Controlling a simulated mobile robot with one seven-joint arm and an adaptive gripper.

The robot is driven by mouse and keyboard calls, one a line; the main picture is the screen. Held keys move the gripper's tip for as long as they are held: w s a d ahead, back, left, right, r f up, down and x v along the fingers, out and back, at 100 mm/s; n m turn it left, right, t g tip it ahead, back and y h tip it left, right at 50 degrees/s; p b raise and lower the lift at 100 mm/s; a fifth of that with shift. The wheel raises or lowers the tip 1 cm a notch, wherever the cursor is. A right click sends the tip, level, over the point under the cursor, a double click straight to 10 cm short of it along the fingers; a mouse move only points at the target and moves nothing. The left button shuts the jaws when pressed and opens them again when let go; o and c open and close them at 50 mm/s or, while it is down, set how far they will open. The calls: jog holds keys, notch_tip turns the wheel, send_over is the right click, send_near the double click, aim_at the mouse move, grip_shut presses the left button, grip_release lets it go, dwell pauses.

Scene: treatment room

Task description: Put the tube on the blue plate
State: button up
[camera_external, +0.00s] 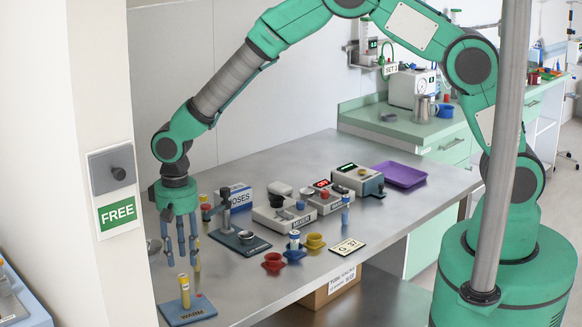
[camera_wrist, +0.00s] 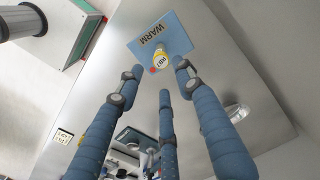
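The blue plate marked WARM (camera_external: 196,316) lies at the near left end of the steel table; it also shows in the wrist view (camera_wrist: 178,37). A yellow tube (camera_external: 184,291) appears to stand upright on it. In the wrist view the tube (camera_wrist: 160,60) is seen from above, with a white labelled top. My gripper (camera_external: 181,262) has three blue fingers pointing down above the tube. They are spread, and nothing shows between them. In the wrist view the fingertips of my gripper (camera_wrist: 157,75) surround the tube's top from outside, with no visible contact.
Red (camera_external: 273,262) and yellow (camera_external: 314,242) cups, a card (camera_external: 347,247), devices (camera_external: 283,216) and a purple tray (camera_external: 399,174) lie rightward. A wall column (camera_external: 100,60) is left.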

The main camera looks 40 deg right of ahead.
jog(key=s+d+r+t+y, duration=0.1)
jog(key=s+d+r, duration=0.2)
jog(key=d+r, duration=1.1)
jog(key=s+d+r+t, duration=0.2)
jog(key=d+r, duration=1.1)
jog(key=r, duration=0.3)
jog(key=s+d+r+t, duration=0.1)
jog(key=s+d+r, duration=0.7)
jog(key=s+d, duration=0.7)
jog(key=s, duration=0.3)
jog(key=s+d+n+t+h, duration=0.1)
jog(key=s+d, duration=0.3)
jog(key=s, duration=0.2)
jog(key=shift+s+d+r+t, duration=0.15)
jog(key=shift+s+d+t, duration=0.1)
jog(key=shift+s+t, duration=0.1)
notch_tip(320, 180, down, 7)
jog(key=b, duration=0.7)
